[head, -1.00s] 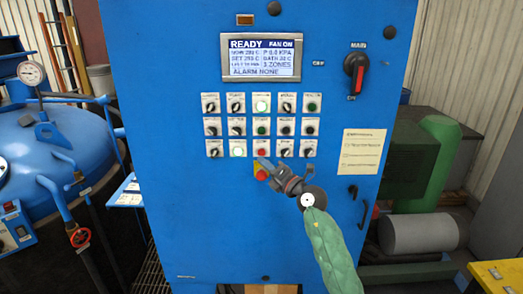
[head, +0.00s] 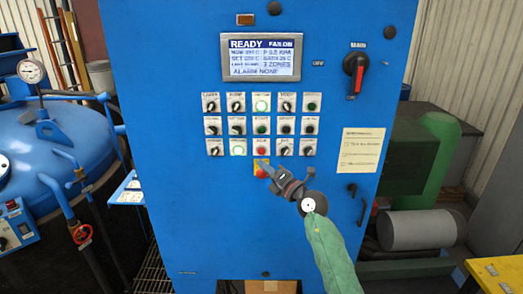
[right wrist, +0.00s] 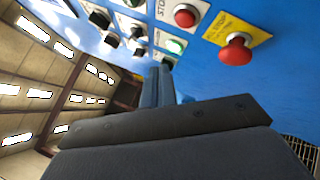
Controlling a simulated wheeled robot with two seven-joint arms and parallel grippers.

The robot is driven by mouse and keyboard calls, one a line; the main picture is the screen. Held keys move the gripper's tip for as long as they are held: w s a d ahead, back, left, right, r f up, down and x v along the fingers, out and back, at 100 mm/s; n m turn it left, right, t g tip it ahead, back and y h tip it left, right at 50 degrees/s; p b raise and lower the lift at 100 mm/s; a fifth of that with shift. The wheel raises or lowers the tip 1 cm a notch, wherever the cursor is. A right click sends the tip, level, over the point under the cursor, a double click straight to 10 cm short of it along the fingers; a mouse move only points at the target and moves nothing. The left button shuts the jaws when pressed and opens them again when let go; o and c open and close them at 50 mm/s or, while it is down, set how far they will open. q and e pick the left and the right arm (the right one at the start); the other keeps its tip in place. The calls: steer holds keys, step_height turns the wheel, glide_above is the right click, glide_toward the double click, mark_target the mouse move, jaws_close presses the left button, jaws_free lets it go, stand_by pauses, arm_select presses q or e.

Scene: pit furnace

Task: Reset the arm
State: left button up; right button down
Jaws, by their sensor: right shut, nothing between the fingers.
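My right arm comes in from the bottom of the head view in a green sleeve. Its gripper (head: 262,167) is shut and empty, in front of the blue control cabinet (head: 190,220), just below the button rows. In the head view it overlaps the red emergency button (head: 260,171) on its yellow plate. In the right wrist view the shut fingers (right wrist: 159,85) point at the panel, and the red mushroom button (right wrist: 235,50) stands to their right, apart from them. My left gripper is not in view.
The cabinet's display (head: 262,57) reads READY, with no alarm. A main switch (head: 355,66) and a door handle (head: 358,200) stick out on the right. A blue furnace vessel (head: 60,150) with pipes stands left. A green machine (head: 425,150) and a yellow table (head: 497,274) are right.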

steer(key=s+d+f+m+h+b, duration=0.2)
steer(key=s+d+f+m+h, duration=0.45)
steer(key=f, duration=1.15)
steer(key=s+d+f+m+h+b, duration=0.1)
steer(key=d+f+m+h+b, duration=0.2)
steer(key=f+m, duration=1.1)
steer(key=s+d+f+m+h+b, duration=0.1)
steer(key=s+d+f+m+h, duration=0.4)
steer(key=f, duration=1.8)
steer(key=s+d+f+m+g+b, duration=0.1)
steer(key=s+d+f+g, duration=0.15)
steer(key=s+f, duration=0.8)
steer(key=s+d+f+m+g+b, duration=0.15)
steer(key=s+f+g, duration=0.25)
steer(key=s+f, duration=0.65)
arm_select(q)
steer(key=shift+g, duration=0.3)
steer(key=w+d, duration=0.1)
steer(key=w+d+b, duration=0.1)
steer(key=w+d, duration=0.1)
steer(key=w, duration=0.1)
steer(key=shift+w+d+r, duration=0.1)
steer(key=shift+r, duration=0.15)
arm_select(e)
steer(key=s+f+m+g, duration=0.3)
steer(key=s+f+g, duration=0.3)
steer(key=s+f, duration=1)
steer(key=s, duration=0.5)
steer(key=shift+f, duration=0.35)
